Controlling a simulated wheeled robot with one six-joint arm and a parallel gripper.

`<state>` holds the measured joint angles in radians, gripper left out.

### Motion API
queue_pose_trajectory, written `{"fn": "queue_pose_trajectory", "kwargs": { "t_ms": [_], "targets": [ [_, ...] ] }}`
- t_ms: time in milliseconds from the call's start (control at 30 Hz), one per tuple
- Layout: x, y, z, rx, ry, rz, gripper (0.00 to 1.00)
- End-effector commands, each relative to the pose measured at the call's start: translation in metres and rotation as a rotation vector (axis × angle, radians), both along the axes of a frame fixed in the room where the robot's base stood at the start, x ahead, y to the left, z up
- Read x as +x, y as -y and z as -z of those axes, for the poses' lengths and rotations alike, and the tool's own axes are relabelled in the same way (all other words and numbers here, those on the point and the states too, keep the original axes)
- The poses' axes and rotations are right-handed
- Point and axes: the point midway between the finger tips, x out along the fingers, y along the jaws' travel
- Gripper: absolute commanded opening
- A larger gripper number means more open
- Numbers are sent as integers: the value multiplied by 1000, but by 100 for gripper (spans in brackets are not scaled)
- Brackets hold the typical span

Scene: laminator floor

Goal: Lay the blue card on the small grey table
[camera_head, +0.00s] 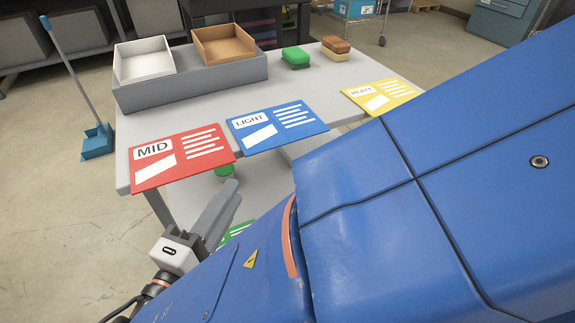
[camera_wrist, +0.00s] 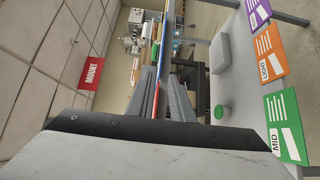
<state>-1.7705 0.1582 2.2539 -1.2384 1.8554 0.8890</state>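The blue card (camera_head: 276,124), marked LIGHT, lies flat near the front edge of a grey table (camera_head: 300,90), between a red card (camera_head: 180,157) marked MID and a yellow card (camera_head: 380,96). The cards' front parts overhang the edge. My gripper (camera_head: 229,190) is in front of and below this edge, near the red and blue cards. In the wrist view, its two fingers (camera_wrist: 163,78) are apart, with the cards' thin edges showing between them; the blue edge is beyond the red one. I see no card clamped. I cannot tell whether this is the small grey table.
A grey tray (camera_head: 190,90) holds white and brown boxes. Green (camera_head: 296,56) and brown (camera_head: 336,45) blocks stand behind the cards. A lower level holds green (camera_wrist: 285,125), orange (camera_wrist: 270,57) and purple (camera_wrist: 257,12) cards. My blue arm hides the head view's right side.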

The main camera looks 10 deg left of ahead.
Motion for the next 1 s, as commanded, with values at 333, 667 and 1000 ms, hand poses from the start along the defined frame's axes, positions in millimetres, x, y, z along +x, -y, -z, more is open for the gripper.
{"fn": "queue_pose_trajectory", "kwargs": {
  "t_ms": [333,667,1000],
  "targets": [
    [19,16,0,-1,-39,50,21],
    [96,113,14,25,-287,309,21],
    [131,218,35,139,-549,536,21]
  ]
}}
